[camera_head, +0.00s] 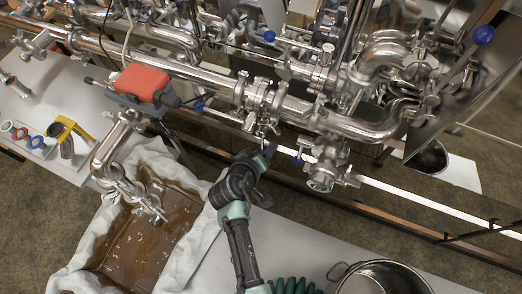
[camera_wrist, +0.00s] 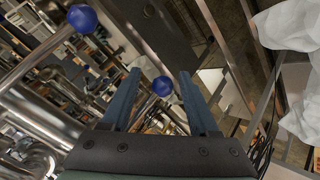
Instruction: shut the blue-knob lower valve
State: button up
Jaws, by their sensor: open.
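Several blue-knobbed valve levers show on the steel pipework. Another low blue knob (camera_head: 197,106) is further left, under the main pipe. In the wrist view, a blue knob (camera_wrist: 162,86) appears between the two fingers of my gripper (camera_wrist: 160,74), which is open and empty. How far it lies beyond the fingertips I cannot tell. A second blue knob (camera_wrist: 82,18) on a straight rod is at the upper left.
Higher blue knobs (camera_head: 269,36) and (camera_head: 484,35) stand on upper levers. A red-orange box (camera_head: 142,83) sits on the pipe. A cloth-lined tray (camera_head: 150,235) of brown liquid is at lower left, a steel pot (camera_head: 382,280) at lower right. Pipes crowd the space around my gripper.

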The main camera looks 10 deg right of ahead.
jog(key=b+v, duration=0.1)
jog(key=v, duration=1.2)
jog(key=shift+b, duration=0.35)
